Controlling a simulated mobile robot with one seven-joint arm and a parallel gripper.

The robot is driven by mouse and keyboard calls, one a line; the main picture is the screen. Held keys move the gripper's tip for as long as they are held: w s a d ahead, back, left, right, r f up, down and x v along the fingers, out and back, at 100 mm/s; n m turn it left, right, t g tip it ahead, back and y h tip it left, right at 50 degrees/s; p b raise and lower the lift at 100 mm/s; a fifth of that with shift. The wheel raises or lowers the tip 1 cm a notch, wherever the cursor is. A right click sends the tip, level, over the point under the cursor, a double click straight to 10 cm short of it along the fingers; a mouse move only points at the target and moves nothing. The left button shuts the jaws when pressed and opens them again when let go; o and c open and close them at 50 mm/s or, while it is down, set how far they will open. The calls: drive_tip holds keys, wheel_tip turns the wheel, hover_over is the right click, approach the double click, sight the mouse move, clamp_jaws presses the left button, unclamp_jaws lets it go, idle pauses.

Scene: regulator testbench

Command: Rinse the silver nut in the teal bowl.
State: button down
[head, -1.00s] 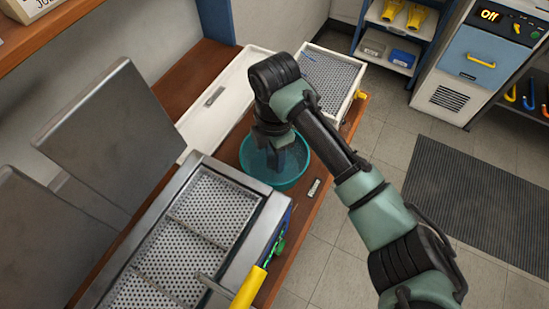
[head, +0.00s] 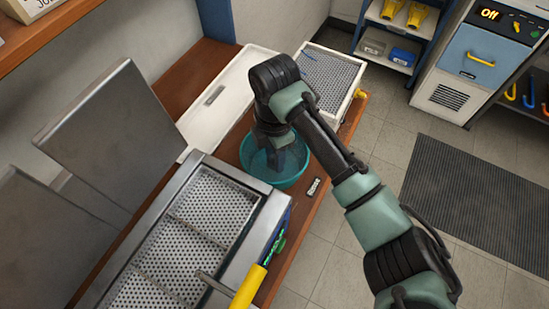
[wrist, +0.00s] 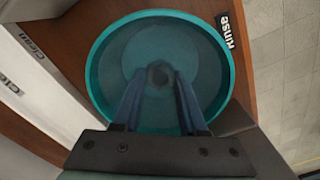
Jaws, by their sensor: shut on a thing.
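The teal bowl (head: 284,183) stands on the brown bench, with a bluish, water-like fill inside; it takes up the middle of the wrist view (wrist: 214,52). My gripper (head: 279,163) points down into the bowl, and its fingers (wrist: 159,84) reach inside the rim. The gripper is shut on the silver nut (wrist: 159,73), which shows as a small dark grey ring between the fingertips over the bowl's middle. The nut is hidden in the head view. I cannot tell how deep it sits in the liquid.
A "Rinse" label (head: 314,187) lies beside the bowl. A steel basin with perforated baskets (head: 204,220) and a yellow handle (head: 248,288) stands at left front. A white tray (head: 205,130) lies behind, and a perforated white-rimmed tray (head: 327,82) beyond.

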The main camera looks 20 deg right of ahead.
drive_tip(key=shift+r+p, duration=0.4)
drive_tip(key=shift+p, duration=0.05)
drive_tip(key=shift+f, duration=0.4)
idle(0.3)
idle(0.5)
wheel_tip(320, 180, up, 8)
drive_tip(key=p, duration=0.6)
drive_tip(key=shift+f+p, duration=0.2)
drive_tip(key=shift+p, duration=0.1)
idle(0.7)
wheel_tip(320, 180, up, 4)
drive_tip(key=p, duration=0.3)
drive_tip(key=shift+p, duration=0.35)
